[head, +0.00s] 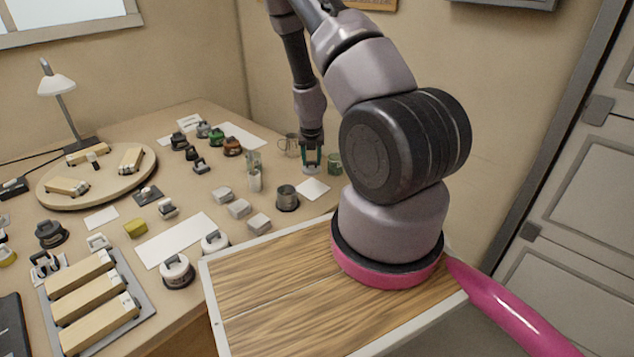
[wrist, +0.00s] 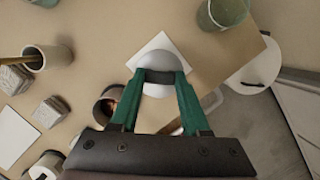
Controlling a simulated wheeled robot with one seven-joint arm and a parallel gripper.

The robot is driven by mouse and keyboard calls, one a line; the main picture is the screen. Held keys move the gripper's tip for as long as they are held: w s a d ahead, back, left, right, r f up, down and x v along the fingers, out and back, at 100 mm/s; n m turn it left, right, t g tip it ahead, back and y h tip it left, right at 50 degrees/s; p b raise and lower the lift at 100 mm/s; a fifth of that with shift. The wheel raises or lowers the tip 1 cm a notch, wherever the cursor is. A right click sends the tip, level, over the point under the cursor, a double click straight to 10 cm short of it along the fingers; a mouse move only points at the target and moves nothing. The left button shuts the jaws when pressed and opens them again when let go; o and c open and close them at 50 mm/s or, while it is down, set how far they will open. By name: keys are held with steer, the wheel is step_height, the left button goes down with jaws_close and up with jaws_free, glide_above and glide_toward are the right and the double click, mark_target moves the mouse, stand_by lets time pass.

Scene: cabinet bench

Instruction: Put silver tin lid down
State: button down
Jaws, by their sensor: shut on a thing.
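The silver tin lid (wrist: 166,62) is a pale dome with a dark handle bar (wrist: 160,77). My gripper (wrist: 160,80) is shut on that handle, with green fingers on both sides. In the wrist view the lid overlaps a white square card (wrist: 146,47) on the bench. In the head view my gripper (head: 312,158) hangs just behind the card (head: 313,190), with the lid mostly hidden below the fingers. I cannot tell how high the lid is. An open grey metal tin (head: 287,198) stands left of the card; it also shows in the wrist view (wrist: 106,104), partly behind a finger.
A green tin (head: 334,163) stands right of my gripper, a mug (head: 289,146) to its left. A beige cup (head: 255,181) holding a stick and several grey blocks (head: 240,209) stand further left. The bench edge (wrist: 262,48) lies to the right in the wrist view.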

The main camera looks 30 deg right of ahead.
mark_target(312, 165)
step_height(312, 165, down, 4)
steer(key=shift+d, duration=0.1)
steer(key=shift+f, duration=2.25)
steer(key=shift+f, duration=0.1)
steer(key=shift+c, duration=1.9)
jaws_free()
